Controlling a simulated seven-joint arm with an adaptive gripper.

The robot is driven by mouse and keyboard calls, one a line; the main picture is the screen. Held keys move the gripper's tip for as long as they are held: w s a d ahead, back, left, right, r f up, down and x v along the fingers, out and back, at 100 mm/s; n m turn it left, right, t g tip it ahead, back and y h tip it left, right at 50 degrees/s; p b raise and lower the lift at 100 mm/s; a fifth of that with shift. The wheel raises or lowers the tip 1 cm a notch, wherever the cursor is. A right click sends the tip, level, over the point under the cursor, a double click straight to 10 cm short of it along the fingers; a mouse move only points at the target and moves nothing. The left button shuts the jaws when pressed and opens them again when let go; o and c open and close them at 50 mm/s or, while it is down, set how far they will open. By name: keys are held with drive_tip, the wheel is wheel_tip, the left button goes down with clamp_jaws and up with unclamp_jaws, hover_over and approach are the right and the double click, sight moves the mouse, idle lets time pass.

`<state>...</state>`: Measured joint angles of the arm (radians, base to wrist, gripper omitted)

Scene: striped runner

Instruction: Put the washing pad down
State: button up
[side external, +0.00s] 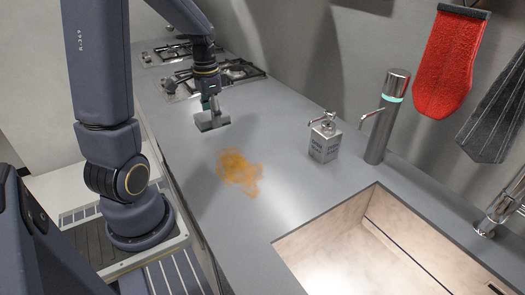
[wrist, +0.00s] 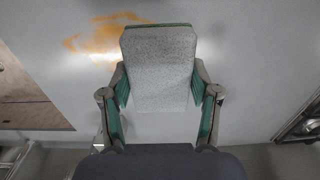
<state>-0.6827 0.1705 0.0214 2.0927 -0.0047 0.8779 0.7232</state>
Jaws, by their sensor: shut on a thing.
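The washing pad is a grey, speckled block with a thin green layer along one edge; it fills the middle of the wrist view (wrist: 158,68). In the side view the pad (side external: 212,121) is at the counter surface or just above it, left of the orange stain; I cannot tell if it touches. My gripper (wrist: 160,95) is shut on the pad, with a green-lined finger on each side. In the side view my gripper (side external: 210,103) points down onto the pad.
An orange stain (side external: 240,171) lies on the grey counter (side external: 290,205). A soap dispenser (side external: 324,141) and a tall cylindrical dispenser (side external: 387,118) stand toward the wall. A sink (side external: 375,250) is at front right. A gas hob (side external: 235,72) is behind my gripper. A red mitt (side external: 450,62) and grey cloth (side external: 498,115) hang right.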

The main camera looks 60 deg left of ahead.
drive_tip(key=shift+s+d+m, duration=0.3)
drive_tip(key=shift+s+m, duration=0.1)
drive_tip(key=shift+m, duration=0.5)
drive_tip(key=d+m, duration=1.6)
drive_tip(key=d, duration=0.1)
hover_over(280, 175)
drive_tip(key=f, duration=0.8)
drive_tip(key=shift+s+f, duration=0.3)
drive_tip(key=shift+f, duration=0.1)
drive_tip(key=shift+w+f, duration=0.2)
drive_tip(key=shift+f, duration=0.1)
drive_tip(key=shift+w+f, duration=0.1)
drive_tip(key=shift+f, duration=1.5)
